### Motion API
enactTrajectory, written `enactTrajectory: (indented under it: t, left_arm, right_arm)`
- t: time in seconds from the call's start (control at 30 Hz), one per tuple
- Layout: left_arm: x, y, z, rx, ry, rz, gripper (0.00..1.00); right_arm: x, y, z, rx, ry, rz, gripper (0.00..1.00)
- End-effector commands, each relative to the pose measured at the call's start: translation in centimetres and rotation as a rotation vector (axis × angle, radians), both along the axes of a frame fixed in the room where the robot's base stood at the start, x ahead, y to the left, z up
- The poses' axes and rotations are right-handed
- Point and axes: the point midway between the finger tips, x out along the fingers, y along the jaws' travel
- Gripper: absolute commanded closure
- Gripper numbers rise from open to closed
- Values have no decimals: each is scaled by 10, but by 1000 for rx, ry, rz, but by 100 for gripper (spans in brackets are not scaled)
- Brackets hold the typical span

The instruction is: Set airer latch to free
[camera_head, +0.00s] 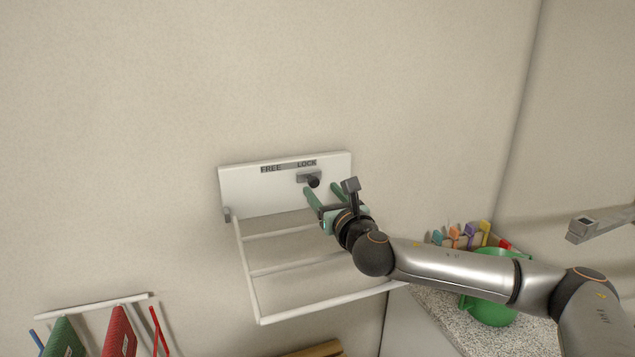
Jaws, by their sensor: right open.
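The airer's white wall plate (262,192) is on the wall at the picture's middle, with FREE and LOCK labels along its top. The airer latch (313,181) is a dark knob on a small grey block, and it sits under the LOCK label. My right gripper (323,190) is open, with its green fingers pointing up at the plate. One finger is just left of and below the knob and the other is to its right. I cannot tell whether either finger touches it. My left gripper is out of view.
The airer's white rod frame (255,285) hangs below the plate, partly behind my right arm. A green basin (490,305) and several colourful items stand on a speckled counter (435,315) at right. A rail with red and green cloths (118,335) is at lower left. The wall above is clear.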

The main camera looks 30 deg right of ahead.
Motion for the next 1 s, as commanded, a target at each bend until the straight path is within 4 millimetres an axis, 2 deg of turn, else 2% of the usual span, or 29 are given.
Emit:
enactTrajectory:
  t: [0.1, 0.3, 0.7, 1.0]
  left_arm:
    - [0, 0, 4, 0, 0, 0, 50]
    - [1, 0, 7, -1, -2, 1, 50]
    - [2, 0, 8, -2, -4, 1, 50]
    - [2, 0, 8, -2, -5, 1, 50]
  right_arm:
    - [17, -3, 1, 2, 0, 0, 39]
    - [33, -8, 1, 1, 0, 0, 39]
    - [37, -8, 0, 0, 1, 1, 40]
    - [37, -9, 0, 0, 1, 1, 74]
